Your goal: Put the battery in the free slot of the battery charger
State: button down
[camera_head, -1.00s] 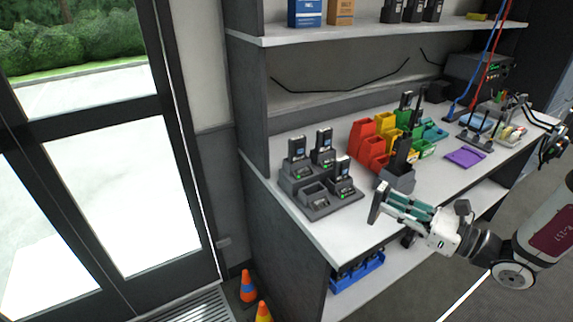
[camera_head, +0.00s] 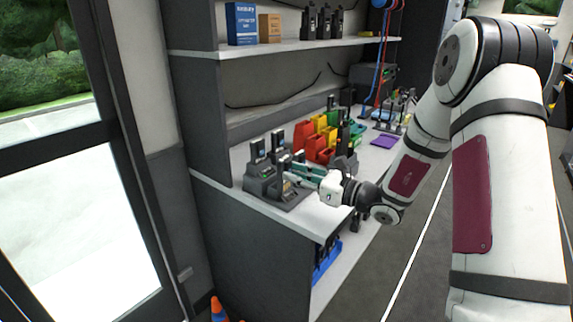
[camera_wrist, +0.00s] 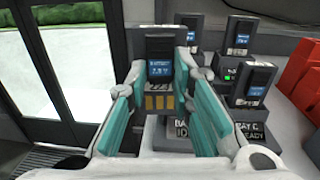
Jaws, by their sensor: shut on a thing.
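The dark battery (camera_wrist: 160,72), with a small blue screen and gold contacts at its lower end, is held upright between the teal fingers of my gripper (camera_wrist: 161,80) in the wrist view. The grey battery charger (camera_wrist: 250,132) lies beyond and below it, with several batteries standing in its other slots. An IDLE label shows under the held battery and a READY label to its right. The held battery and fingers hide the free slot. In the head view my gripper (camera_head: 297,172) is at the front of the charger (camera_head: 262,187); whether the battery touches it is unclear.
Red, yellow and green bins (camera_head: 318,150) stand right of the charger, with a dark radio in a grey holder (camera_head: 345,163) in front. A shelf (camera_head: 280,47) with boxes runs above. A glass door (camera_head: 90,190) is at left.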

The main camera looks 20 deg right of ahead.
jog(key=w+r+m+t+h+b, duration=0.1)
jog(key=w+r+b, duration=0.1)
jog(key=w, duration=0.4)
jog(key=shift+r+h, duration=0.4)
jog(key=shift+r, duration=0.15)
jog(key=shift+f, duration=0.1)
jog(key=shift+f+b, duration=2.65)
jog(key=shift+f, duration=1.2)
jog(key=shift+f, duration=0.2)
jog(key=c, duration=1.3)
grip_release()
jog(key=shift+s+d, duration=0.1)
jog(key=v, duration=1.1)
jog(key=shift+s+d+f, duration=0.15)
jog(key=shift+s, duration=0.25)
